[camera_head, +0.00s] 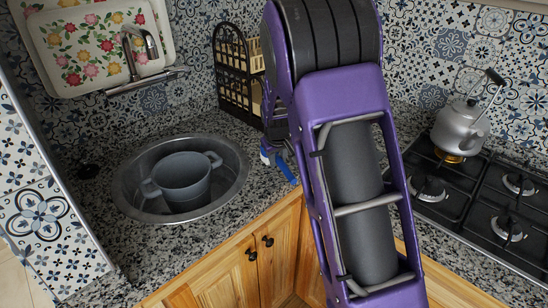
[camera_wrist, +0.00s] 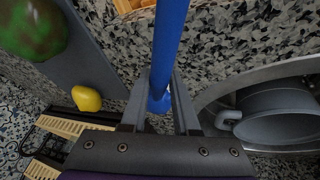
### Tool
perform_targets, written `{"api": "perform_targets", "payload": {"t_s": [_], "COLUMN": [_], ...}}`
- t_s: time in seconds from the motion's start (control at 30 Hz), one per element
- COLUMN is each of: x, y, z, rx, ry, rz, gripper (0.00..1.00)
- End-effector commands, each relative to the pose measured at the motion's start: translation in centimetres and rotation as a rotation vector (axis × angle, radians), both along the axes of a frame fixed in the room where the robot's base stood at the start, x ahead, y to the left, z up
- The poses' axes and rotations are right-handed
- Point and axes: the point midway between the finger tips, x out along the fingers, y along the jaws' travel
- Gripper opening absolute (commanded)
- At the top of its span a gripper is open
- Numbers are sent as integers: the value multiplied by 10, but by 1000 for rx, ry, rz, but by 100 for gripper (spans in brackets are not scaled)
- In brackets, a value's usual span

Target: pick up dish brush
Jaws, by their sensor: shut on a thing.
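The dish brush (camera_wrist: 167,45) shows in the wrist view as a long blue handle running from the top edge down between my fingers. My gripper (camera_wrist: 161,85) is shut on this handle, with one grey finger on each side. In the head view the blue handle (camera_head: 286,171) pokes out left of my purple arm, over the counter near its front edge. My arm hides most of the gripper there. The brush's bristles cannot be made out clearly, and I cannot tell whether the brush touches the counter.
A grey pot (camera_head: 183,180) stands in the round metal sink (camera_head: 128,192) at left. A dark rack (camera_head: 232,70) is by the wall. A kettle (camera_head: 461,126) sits on the stove (camera_head: 462,200) at right. A yellow fruit (camera_wrist: 87,98) and a green-red fruit (camera_wrist: 30,28) lie near a grey board (camera_wrist: 97,62).

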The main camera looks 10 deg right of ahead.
Motion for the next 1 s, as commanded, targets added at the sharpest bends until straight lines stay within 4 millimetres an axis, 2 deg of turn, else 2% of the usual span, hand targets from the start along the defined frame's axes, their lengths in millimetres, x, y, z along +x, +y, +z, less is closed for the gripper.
{"api": "perform_targets", "payload": {"t_s": [0.17,0.4,0.6,0.73,0.97,1.0], "x": [1,1,1,0,0,0], "y": [0,0,0,0,0,0], "z": [17,69,98,105,106,106], "rx": [0,1,0,0,0,0], "ry": [-6,-7,-4,-2,-1,-1], "rz": [1,-1,0,0,0,0], "gripper": [0,0,0,0,0,25]}}
